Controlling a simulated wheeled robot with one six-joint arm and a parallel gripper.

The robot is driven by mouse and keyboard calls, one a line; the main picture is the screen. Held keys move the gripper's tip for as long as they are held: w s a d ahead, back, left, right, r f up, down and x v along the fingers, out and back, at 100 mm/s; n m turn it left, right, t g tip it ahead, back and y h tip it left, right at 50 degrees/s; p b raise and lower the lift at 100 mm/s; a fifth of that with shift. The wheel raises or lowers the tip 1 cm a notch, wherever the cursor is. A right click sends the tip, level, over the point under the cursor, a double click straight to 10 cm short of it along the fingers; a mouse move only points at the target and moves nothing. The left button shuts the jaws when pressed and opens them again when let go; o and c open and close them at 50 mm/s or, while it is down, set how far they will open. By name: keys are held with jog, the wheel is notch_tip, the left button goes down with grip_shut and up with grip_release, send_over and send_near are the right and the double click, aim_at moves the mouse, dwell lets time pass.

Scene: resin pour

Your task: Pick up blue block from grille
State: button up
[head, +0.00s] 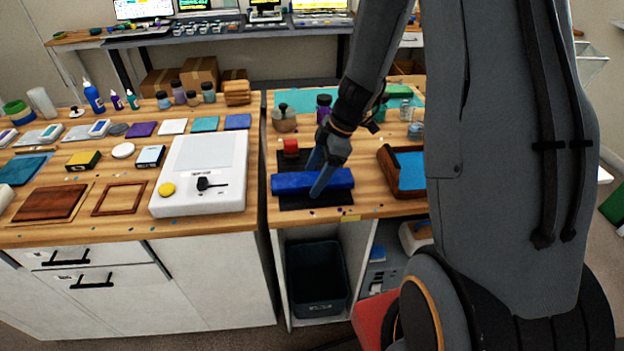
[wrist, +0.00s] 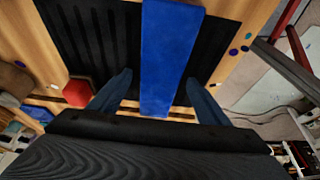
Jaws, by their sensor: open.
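The long blue block (head: 290,183) lies flat across the black grille (head: 298,203) on the right-hand wooden bench. In the wrist view the blue block (wrist: 168,55) runs from the top edge down between my two fingers. My gripper (head: 312,180) is open and reaches down over the block. In the wrist view its fingers (wrist: 156,88) stand on either side of the block, with a gap visible on each side. The grille (wrist: 105,40) shows dark slats beside the block. I cannot tell the exact fingertip height.
A wooden tray with blue lining (head: 387,158) stands to the right. A white scale-like device (head: 200,205) stands on the left bench. A dark bin (head: 318,300) sits below.

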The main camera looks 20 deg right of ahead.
jog(key=shift+c, duration=0.2)
jog(key=c, duration=1.4)
jog(key=shift+r, duration=0.1)
